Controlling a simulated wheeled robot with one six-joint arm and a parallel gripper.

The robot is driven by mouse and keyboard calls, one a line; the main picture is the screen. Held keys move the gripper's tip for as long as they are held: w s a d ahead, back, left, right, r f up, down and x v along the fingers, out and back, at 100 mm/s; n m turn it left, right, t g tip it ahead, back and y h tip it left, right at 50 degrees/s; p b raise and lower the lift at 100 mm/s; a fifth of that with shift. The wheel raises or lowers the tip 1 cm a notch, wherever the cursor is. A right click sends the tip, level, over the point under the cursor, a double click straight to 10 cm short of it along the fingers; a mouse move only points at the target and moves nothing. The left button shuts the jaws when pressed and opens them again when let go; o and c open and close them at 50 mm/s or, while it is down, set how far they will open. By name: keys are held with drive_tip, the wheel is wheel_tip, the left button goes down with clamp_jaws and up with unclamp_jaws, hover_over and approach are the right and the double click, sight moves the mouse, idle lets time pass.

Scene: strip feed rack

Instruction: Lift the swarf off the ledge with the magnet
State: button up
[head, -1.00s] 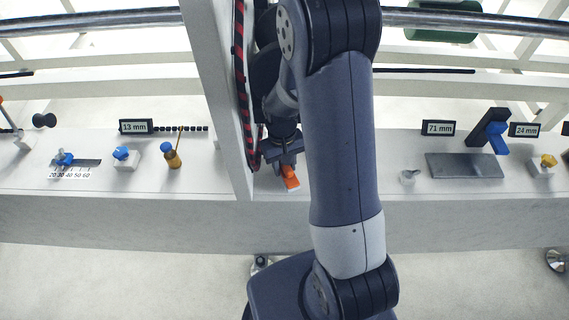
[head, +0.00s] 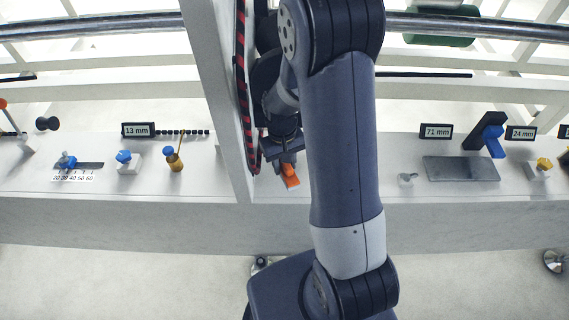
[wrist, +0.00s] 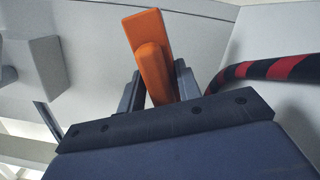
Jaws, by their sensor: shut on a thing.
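My gripper (head: 284,160) is shut on an orange tool (head: 290,178), which I take to be the magnet. In the wrist view, the orange tool (wrist: 153,60) stands between the two dark fingers of my gripper (wrist: 158,88), with a wider orange part beyond the rounded handle. In the head view it hangs over the pale ledge (head: 215,182), just right of the white upright. I cannot tell whether it touches the ledge. No swarf can be made out in either view; my arm hides part of the ledge.
A white upright (head: 222,100) with a red-and-black striped hose (head: 243,90) stands close left of my gripper. Blue-knobbed fittings (head: 125,160) and a yellow bottle-like piece (head: 174,160) sit further left. A grey plate (head: 460,168) and a black bracket with a blue lever (head: 493,140) are at right.

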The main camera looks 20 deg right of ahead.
wheel_tip(320, 180, up, 6)
drive_tip(key=p, duration=0.3)
drive_tip(key=shift+f+p, duration=0.15)
drive_tip(key=shift+p, duration=0.2)
drive_tip(key=shift+f, duration=0.1)
